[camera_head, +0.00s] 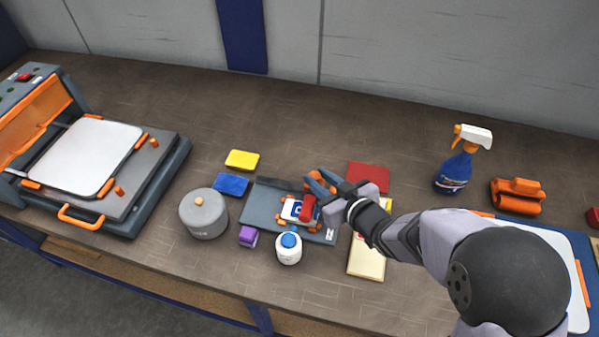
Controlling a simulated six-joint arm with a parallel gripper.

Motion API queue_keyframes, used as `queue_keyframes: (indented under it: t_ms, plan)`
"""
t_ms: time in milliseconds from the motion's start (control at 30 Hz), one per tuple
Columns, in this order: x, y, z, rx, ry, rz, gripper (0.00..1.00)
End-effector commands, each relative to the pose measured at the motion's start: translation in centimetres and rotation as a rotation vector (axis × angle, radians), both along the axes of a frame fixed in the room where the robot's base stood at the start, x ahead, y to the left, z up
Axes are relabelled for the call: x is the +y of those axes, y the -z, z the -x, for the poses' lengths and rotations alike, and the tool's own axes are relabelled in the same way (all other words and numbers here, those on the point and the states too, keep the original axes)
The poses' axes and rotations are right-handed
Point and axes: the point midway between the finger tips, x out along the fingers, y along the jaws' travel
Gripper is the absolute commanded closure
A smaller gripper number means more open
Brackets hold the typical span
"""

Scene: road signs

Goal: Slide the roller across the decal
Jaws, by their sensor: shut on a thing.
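My gripper (322,190) is shut on the roller (308,208), which shows a red part below the fingers. The roller is over the right side of the decal (291,209), a small white piece with a blue mark. I cannot tell whether the roller touches the decal. The decal sits among orange clamps on a grey-blue plate (262,205) on the bench. My gripper and the roller hide part of the decal and the plate's right side.
A grey pot (204,214), purple block (248,236) and white bottle with blue cap (289,249) stand close to the plate. Yellow (242,160), blue (231,185) and red (368,177) pads lie around it. A spray bottle (459,162) stands right; a press (95,160) stands left.

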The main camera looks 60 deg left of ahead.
Motion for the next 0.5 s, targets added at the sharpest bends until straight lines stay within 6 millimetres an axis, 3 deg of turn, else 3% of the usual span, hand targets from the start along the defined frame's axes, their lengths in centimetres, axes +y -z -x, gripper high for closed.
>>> queue_keyframes:
  t_ms: [300,333,367,500]
  plan:
    - [-0.32,0.05,-0.53,0.001,0.010,0.003,1.00]
    - [-0.33,0.06,-0.54,0.001,0.010,0.003,0.69]
    - [-0.33,0.06,-0.54,0.001,0.010,0.003,0.61]
    - [-0.29,0.04,-0.45,0.001,0.008,0.002,0.59]
